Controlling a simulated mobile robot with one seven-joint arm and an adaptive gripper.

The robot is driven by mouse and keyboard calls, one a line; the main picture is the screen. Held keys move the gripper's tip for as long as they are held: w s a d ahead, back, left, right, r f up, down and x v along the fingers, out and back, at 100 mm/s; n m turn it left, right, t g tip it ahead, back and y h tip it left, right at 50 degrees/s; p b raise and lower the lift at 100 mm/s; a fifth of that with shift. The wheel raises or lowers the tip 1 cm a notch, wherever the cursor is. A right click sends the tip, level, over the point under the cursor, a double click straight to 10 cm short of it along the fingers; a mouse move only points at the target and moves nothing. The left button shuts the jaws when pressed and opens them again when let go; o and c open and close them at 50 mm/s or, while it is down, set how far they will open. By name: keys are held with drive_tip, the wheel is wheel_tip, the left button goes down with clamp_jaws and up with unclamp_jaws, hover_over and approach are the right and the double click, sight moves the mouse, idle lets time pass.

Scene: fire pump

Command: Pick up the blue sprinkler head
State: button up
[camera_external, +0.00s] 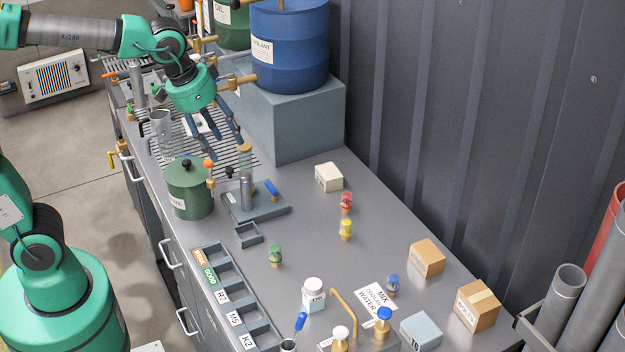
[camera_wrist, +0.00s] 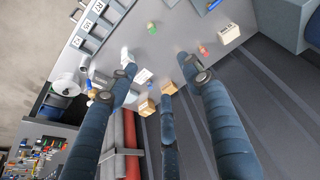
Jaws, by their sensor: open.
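The blue sprinkler head (camera_external: 393,286) stands on the grey bench at the lower right in the external view, at the edge of a white paper label (camera_external: 374,300). My gripper (camera_external: 212,138) is at the upper left, above the slatted part of the bench, far from the blue head. Its dark blue fingers are spread open with nothing between them. They also show in the wrist view (camera_wrist: 165,82).
Green (camera_external: 275,256), yellow (camera_external: 346,230) and red (camera_external: 346,203) sprinkler heads stand on the bench. Cardboard boxes (camera_external: 427,258) and a white jar (camera_external: 313,293) are near the blue head. A green pot (camera_external: 190,188) stands below my gripper. Bench between is mostly clear.

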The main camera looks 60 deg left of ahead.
drive_tip(key=w+d+g+p, duration=0.1)
drive_tip(key=w+d+p, duration=0.4)
drive_tip(key=w, duration=0.7)
drive_tip(key=g+p, duration=0.3)
drive_tip(key=p, duration=0.9)
hover_over(394, 275)
wheel_tip(394, 275, down, 24)
drive_tip(key=shift+s+d+m, duration=0.1)
drive_tip(key=shift+d+m, duration=0.1)
drive_tip(key=shift+m, duration=0.2)
drive_tip(key=shift+f, duration=4.3)
drive_tip(key=shift+p, duration=0.3)
drive_tip(key=shift+a+f+p, duration=0.1)
drive_tip(key=shift+f+p, duration=0.4)
drive_tip(key=shift+f, duration=2.1)
